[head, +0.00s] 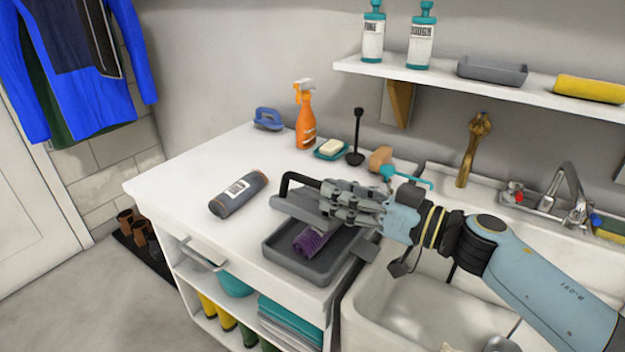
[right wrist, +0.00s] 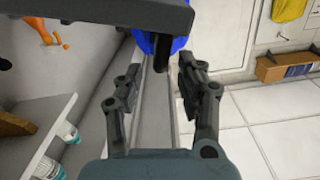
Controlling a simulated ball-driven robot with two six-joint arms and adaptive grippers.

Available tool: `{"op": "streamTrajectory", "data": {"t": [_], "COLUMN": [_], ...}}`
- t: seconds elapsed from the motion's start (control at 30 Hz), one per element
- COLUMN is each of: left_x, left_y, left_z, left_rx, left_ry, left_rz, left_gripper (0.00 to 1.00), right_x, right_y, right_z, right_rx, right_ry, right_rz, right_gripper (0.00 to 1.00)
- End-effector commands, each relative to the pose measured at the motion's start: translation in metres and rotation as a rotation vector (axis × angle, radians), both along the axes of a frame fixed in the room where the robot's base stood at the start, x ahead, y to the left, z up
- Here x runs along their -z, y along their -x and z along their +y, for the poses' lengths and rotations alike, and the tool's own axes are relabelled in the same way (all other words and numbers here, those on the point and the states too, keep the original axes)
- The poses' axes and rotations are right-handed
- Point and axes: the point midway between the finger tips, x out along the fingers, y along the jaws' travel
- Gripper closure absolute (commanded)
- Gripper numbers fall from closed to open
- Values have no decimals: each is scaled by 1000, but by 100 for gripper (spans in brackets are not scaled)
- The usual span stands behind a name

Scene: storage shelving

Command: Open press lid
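The press is a grey tray-like base (head: 290,262) on the white counter, with a rolled purple cloth (head: 312,238) lying inside it. Its grey lid (head: 296,206) stands above the base, leaving the front and the cloth exposed. A black bar handle (head: 288,178) rises at the lid's left edge. My right gripper (head: 330,198) is at the lid's right side and hides part of it. In the right wrist view its fingers (right wrist: 158,78) are apart with nothing clearly between them. A dark bar (right wrist: 90,10) crosses above them, probably part of the press. My left gripper is not seen.
An orange spray bottle (head: 305,118), a soap dish (head: 331,149) and a black plunger-like tool (head: 356,140) stand behind. A white sink (head: 375,305) lies to the right.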

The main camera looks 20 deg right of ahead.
Motion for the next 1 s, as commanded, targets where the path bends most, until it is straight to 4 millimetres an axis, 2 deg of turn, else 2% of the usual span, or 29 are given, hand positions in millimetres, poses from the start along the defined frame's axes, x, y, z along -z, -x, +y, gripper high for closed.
{"op": "streamTrajectory", "data": {"t": [0.1,0.3,0.43,0.67,0.97,1.0], "left_x": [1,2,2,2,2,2], "left_y": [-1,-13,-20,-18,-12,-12], "left_z": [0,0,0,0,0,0], "left_rx": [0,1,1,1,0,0], "left_ry": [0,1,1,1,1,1], "left_rz": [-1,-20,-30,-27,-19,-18], "left_gripper": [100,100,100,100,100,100], "right_x": [-1,0,0,0,0,0], "right_y": [-20,-40,-44,-45,-45,-45], "right_z": [15,31,35,35,35,35], "right_rx": [1,1,1,1,1,1], "right_ry": [-3,-1,-1,0,-1,-1], "right_rz": [-3,-1,0,0,-1,-1], "right_gripper": [62,62,62,62,98,100]}}
